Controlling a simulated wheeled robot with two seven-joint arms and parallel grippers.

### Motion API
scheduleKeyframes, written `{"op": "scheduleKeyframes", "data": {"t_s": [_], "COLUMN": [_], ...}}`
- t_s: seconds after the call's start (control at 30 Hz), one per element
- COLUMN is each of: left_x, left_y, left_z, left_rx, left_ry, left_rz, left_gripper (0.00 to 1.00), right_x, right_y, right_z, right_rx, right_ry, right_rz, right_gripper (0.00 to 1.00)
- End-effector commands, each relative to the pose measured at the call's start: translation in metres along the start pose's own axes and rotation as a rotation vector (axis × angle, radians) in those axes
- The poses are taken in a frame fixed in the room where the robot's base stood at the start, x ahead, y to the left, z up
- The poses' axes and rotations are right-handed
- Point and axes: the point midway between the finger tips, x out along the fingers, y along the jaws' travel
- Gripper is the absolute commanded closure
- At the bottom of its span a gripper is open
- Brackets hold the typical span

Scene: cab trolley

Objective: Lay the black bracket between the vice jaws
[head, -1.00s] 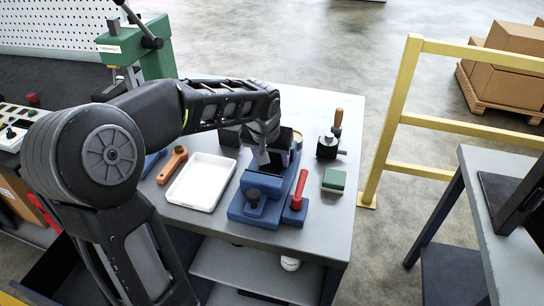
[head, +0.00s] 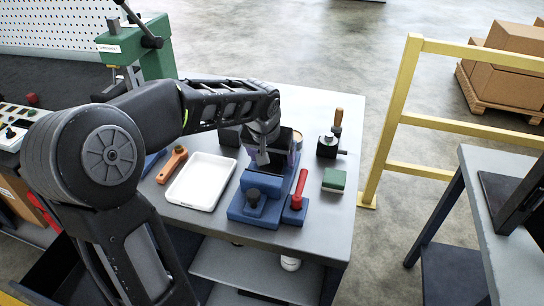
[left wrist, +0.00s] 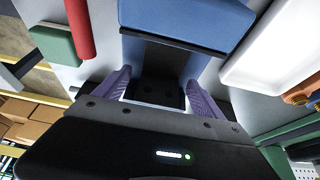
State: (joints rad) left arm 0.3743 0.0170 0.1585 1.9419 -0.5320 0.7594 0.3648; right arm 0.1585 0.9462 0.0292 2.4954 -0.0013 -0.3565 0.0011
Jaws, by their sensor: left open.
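The blue vice (head: 240,211) with a red handle (head: 300,184) stands on the grey trolley top. My left gripper (head: 283,156) is over the far part of the vice, pointing down. In the left wrist view its two purple fingers (left wrist: 159,91) are spread. A black piece with small holes, which looks like the black bracket (left wrist: 158,93), lies between the fingers, with gaps beside it. The blue jaw block (left wrist: 190,18) is near it, with a dark channel between. In the head view the gripper mostly hides the bracket, so its seating is unclear. My right gripper is not in view.
A white tray (head: 172,195) and an orange-handled tool (head: 172,165) are left of the vice. A green-topped block (head: 334,180) and a wooden-handled tool (head: 328,146) are to its right. A round tin (head: 298,138) stands behind. A yellow rail (head: 386,130) runs beyond the trolley.

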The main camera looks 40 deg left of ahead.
Motion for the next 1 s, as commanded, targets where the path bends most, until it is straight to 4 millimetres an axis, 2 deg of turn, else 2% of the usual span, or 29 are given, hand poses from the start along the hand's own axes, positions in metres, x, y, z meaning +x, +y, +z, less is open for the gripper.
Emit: {"op": "scheduleKeyframes", "data": {"t_s": [0.27, 0.7, 0.83, 1.0], "left_x": [-0.005, -0.069, -0.077, -0.078], "left_y": [0.000, 0.000, 0.000, 0.000], "left_z": [0.000, 0.000, 0.000, 0.000], "left_rx": [0.000, 0.000, 0.000, 0.000], "left_ry": [-0.001, 0.002, 0.000, 0.000], "left_rz": [0.000, 0.000, 0.000, 0.000], "left_gripper": [0.21, 0.21, 0.21, 0.21], "right_x": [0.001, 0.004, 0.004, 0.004], "right_y": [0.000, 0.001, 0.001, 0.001], "right_z": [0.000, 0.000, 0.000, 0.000], "right_rx": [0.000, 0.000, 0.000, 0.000], "right_ry": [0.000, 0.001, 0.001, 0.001], "right_rz": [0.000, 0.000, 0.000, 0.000], "right_gripper": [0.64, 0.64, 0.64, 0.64]}}
